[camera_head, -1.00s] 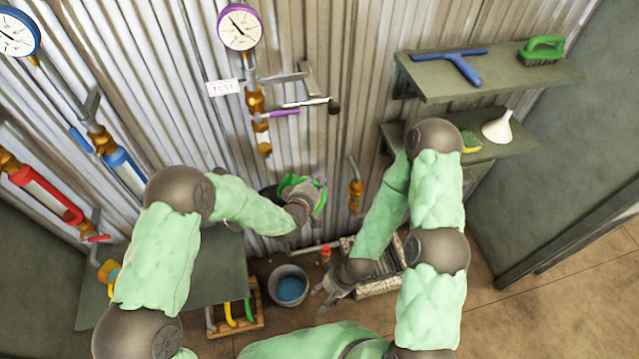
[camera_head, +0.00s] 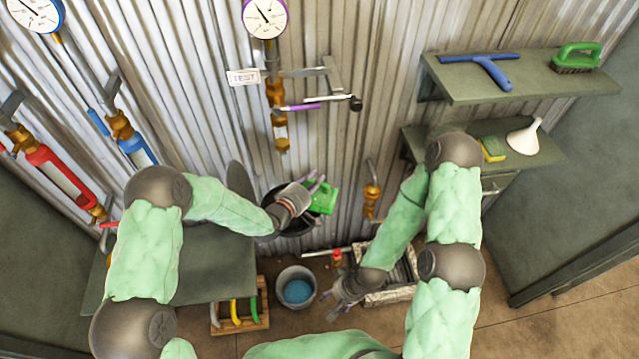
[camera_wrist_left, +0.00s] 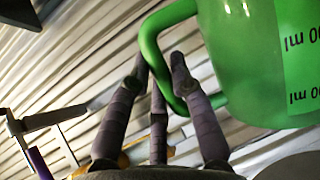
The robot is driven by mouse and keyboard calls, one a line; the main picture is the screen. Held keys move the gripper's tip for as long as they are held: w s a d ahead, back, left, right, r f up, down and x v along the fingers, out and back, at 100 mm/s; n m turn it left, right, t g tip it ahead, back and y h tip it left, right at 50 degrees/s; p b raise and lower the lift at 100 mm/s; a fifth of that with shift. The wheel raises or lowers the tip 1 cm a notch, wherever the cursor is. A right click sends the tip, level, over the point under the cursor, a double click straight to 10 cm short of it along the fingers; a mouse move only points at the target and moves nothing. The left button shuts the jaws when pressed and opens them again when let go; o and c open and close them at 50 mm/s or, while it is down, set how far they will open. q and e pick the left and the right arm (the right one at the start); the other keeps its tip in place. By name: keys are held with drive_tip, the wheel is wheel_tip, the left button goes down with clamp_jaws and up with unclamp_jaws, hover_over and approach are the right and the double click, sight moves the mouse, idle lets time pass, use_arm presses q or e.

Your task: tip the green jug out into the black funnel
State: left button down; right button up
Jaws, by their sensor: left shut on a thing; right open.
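The green jug (camera_head: 323,199) is held by my left gripper (camera_head: 316,184), which is shut on its handle. In the left wrist view the gripper's fingers (camera_wrist_left: 160,70) close around the handle of the jug (camera_wrist_left: 235,50); its printed marks appear upside down there. The black funnel (camera_head: 298,228) shows as a dark round shape just below and left of the jug, partly covered by my left wrist. I cannot tell how far the jug is tilted, and no stream is visible. My right gripper (camera_head: 335,297) is open and empty, low beside the bucket.
A grey bucket (camera_head: 279,299) with blue contents stands on the floor. Brass valves and gauges line the corrugated wall. Two shelves at right hold a squeegee (camera_head: 492,70), a green brush (camera_head: 577,55) and a white funnel (camera_head: 526,139).

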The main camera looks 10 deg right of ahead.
use_arm(q)
drive_tip(key=shift+w+a+f, duration=0.15)
drive_tip(key=shift+a+f, duration=0.05)
drive_tip(key=shift+a, duration=0.1)
drive_tip(key=shift+w+a+n+h+b, duration=0.3)
drive_tip(key=shift+a+n+b, duration=0.2)
drive_tip(key=shift+a+n, duration=0.15)
drive_tip(key=shift+w+a+n+h+b, duration=0.2)
drive_tip(key=shift+a+n+h+b, duration=0.1)
drive_tip(key=shift+a+n+b, duration=0.3)
drive_tip(key=shift+w+a+r+n+t+h+b, duration=0.15)
drive_tip(key=shift+w+a+n+t+h, duration=0.1)
drive_tip(key=shift+a+n, duration=0.25)
drive_tip(key=shift+w+a+r+n+t+h+b, duration=0.15)
drive_tip(key=shift+w+a+n+b, duration=0.1)
drive_tip(key=shift+a, duration=0.5)
drive_tip(key=shift+w+a+r+n+t+h+b, duration=0.1)
drive_tip(key=shift+w+a+n+t+h, duration=0.1)
drive_tip(key=shift+a+n, duration=0.3)
drive_tip(key=shift+a, duration=0.1)
idle(0.6)
